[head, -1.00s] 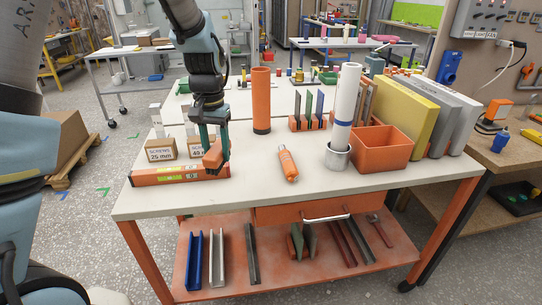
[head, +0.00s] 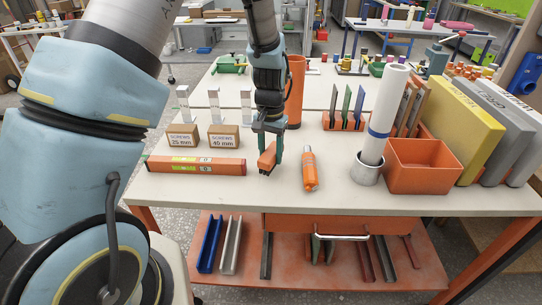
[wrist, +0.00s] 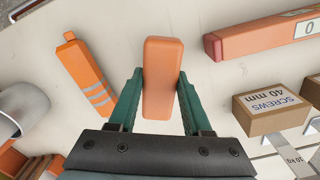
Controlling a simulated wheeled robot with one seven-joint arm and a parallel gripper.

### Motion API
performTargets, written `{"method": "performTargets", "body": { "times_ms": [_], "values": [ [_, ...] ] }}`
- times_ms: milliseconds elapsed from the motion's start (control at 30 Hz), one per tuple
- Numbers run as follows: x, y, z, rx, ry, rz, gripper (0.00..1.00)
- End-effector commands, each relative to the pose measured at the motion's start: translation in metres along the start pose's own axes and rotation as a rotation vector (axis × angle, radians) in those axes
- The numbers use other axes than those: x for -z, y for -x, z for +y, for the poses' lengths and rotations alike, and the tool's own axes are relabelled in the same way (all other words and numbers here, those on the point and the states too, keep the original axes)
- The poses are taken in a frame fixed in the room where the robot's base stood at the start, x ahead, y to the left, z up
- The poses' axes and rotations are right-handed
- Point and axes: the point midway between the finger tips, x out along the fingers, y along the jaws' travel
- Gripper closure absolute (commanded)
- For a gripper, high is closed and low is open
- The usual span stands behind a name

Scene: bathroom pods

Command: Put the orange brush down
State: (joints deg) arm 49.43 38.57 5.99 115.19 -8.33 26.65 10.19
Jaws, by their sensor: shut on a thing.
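My gripper (head: 268,149) is shut on the orange brush (head: 267,158), which looks like a plain rounded orange block; no bristles show. In the wrist view the brush (wrist: 162,78) sits between the two green fingers of my gripper (wrist: 160,95), its long side pointing away from the wrist. It is low over the pale worktop (head: 232,200), between the orange level and the orange bottle. I cannot tell whether its lower end touches the worktop.
An orange bottle (head: 309,170) lies just right of the brush. An orange level (head: 196,165) lies to the left, with screw boxes (head: 224,137) behind it. A white roll in a metal cup (head: 366,171) and an orange bin (head: 420,166) stand right. The worktop's front strip is clear.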

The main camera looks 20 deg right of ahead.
Motion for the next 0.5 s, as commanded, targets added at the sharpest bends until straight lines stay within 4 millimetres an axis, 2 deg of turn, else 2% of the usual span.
{"method": "performTargets", "body": {
  "times_ms": [200,500],
  "values": [
    [0.0,-0.02,0.0,0.0,0.0,-0.001,1.0],
    [0.0,-0.023,0.0,0.0,0.0,0.001,1.0]
  ]
}}
